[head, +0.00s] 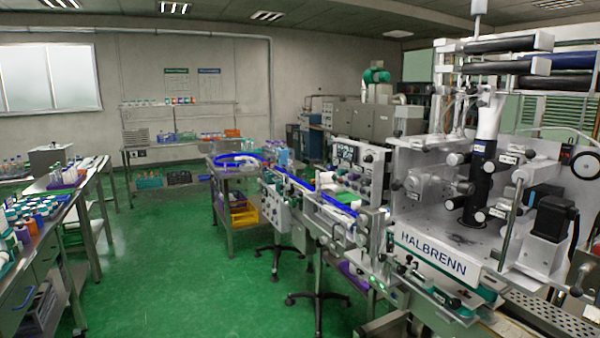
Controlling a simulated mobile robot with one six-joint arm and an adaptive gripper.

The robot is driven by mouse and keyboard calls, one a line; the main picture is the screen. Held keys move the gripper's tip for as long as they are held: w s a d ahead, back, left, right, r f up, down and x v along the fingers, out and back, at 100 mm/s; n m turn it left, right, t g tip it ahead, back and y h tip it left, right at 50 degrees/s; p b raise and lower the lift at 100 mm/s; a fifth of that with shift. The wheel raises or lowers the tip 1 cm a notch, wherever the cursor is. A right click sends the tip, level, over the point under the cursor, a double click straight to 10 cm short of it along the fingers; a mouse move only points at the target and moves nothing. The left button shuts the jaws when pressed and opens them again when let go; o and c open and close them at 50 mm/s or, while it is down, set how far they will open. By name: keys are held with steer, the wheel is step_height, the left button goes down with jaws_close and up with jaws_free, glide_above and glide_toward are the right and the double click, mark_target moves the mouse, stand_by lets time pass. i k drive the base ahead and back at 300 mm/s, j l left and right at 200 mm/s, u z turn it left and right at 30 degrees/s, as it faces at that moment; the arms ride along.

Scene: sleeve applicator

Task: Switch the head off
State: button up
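The sleeve applicator (432,252), marked HALBRENN, fills the right side of the head view. Its head has a pale upright plate (420,160) with a black and white vertical column (482,150), several rollers and small labelled parts. A control panel (372,168) with a dark screen and several knobs stands left of the head. A smaller grey panel (272,203) with dials sits further left by the conveyor. The labels are too small to read, and I cannot tell which control switches the head. My gripper is not in view.
A conveyor with blue rails (300,183) runs from the applicator to a side table (228,172). A wheeled stand foot (318,297) is on the floor before it. Benches with bottles (35,215) line the left. The green floor (170,270) between is clear.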

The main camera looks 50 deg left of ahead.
mark_target(369, 159)
steer(key=u, duration=1.4)
